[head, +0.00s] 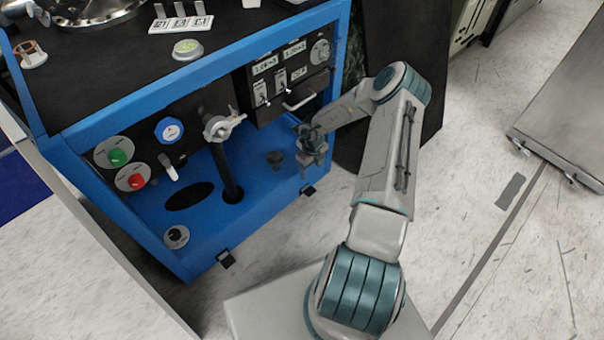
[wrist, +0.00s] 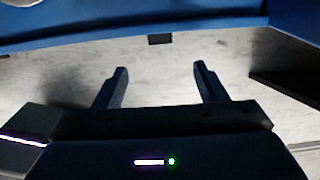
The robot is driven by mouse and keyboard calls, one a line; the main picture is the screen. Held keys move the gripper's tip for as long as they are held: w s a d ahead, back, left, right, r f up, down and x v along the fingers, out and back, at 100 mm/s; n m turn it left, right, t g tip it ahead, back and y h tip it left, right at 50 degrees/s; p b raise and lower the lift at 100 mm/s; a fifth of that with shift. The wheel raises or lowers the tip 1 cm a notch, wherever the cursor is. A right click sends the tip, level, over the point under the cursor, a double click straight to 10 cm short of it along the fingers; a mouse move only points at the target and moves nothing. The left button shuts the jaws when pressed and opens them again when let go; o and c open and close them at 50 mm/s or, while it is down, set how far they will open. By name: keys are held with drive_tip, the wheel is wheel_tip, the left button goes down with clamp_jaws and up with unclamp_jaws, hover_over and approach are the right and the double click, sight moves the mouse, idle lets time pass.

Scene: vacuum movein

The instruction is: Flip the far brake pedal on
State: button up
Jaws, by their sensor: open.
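Two small black pedals stick out from the bottom front edge of the blue cart (head: 262,222). One pedal (head: 308,190) is farther up and right in the head view; the other pedal (head: 225,258) is lower and left. My gripper (head: 312,165) is above the upper right pedal in the head view, close to the cart's right side. In the wrist view my gripper (wrist: 160,75) is open and empty, with a pale floor between its fingers. A black pedal (wrist: 160,38) shows beyond the fingertips, apart from them, on the blue edge. Its on or off position is too small to tell.
The cart front carries a blue round knob (head: 169,130), green and red buttons (head: 118,157), and a valve handle on a black pipe (head: 227,165). A switch panel (head: 290,75) hangs above my gripper. Floor (head: 480,190) is free at the right.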

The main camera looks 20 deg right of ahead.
sight(310, 190)
drive_tip(key=f+b, duration=0.3)
drive_tip(key=f, duration=0.4)
drive_tip(key=f+b, duration=0.3)
drive_tip(key=f, duration=0.3)
drive_tip(key=shift+w+a+f, duration=0.15)
drive_tip(key=shift+w+f, duration=0.05)
drive_tip(key=shift+f, duration=0.15)
drive_tip(key=shift+c, duration=0.3)
